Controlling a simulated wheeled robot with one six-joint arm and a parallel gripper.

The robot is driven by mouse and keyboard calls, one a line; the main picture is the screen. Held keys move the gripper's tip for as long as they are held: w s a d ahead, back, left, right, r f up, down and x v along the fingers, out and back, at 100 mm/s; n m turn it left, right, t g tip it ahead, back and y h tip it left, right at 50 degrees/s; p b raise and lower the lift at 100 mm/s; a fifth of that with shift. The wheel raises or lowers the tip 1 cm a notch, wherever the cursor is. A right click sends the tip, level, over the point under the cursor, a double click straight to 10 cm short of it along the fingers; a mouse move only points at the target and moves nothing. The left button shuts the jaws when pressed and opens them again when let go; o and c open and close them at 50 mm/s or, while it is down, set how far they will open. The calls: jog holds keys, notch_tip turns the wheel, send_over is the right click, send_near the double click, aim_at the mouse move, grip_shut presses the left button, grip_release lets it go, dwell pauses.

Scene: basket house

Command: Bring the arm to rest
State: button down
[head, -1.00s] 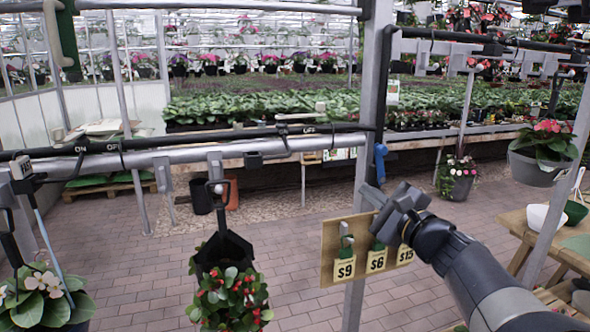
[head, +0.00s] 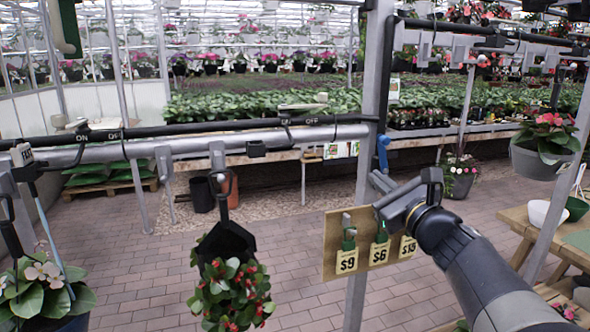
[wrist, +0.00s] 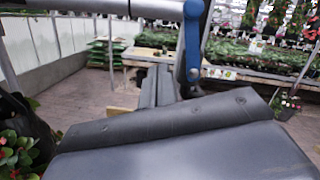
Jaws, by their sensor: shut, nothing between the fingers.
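My gripper (head: 386,197) is shut and empty. In the head view it stands at the right of the middle, in front of the grey upright post and over the top right part of the wooden price board (head: 335,262). I cannot tell whether it touches the board. The board carries $9, $6 and $15 tags on hooks. In the wrist view my closed fingers (wrist: 158,85) point away from the camera, beside a blue handle (wrist: 192,38).
A black hanging basket with red flowers (head: 232,290) hangs left of the board. Another basket with pink flowers (head: 545,148) hangs at the right. A wooden table (head: 520,215) stands at the right. A rail (head: 190,143) crosses the left. The paved floor (head: 130,262) is open.

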jog(key=s+d+f+m+t+h+b, duration=0.1)
jog(key=s+d+m+h+b, duration=0.2)
jog(key=s+m, duration=0.65)
jog(key=w+a+n+g+y+p, duration=0.2)
jog(key=w+n, duration=0.8)
jog(key=n, duration=0.8)
jog(key=a+y+p, duration=0.1)
jog(key=y+p, duration=0.1)
jog(key=p, duration=0.1)
jog(key=shift+a+f+n+g+y, duration=0.15)
jog(key=shift+f+n+g+y, duration=0.2)
jog(key=shift+g+y, duration=0.05)
dwell(0.5)
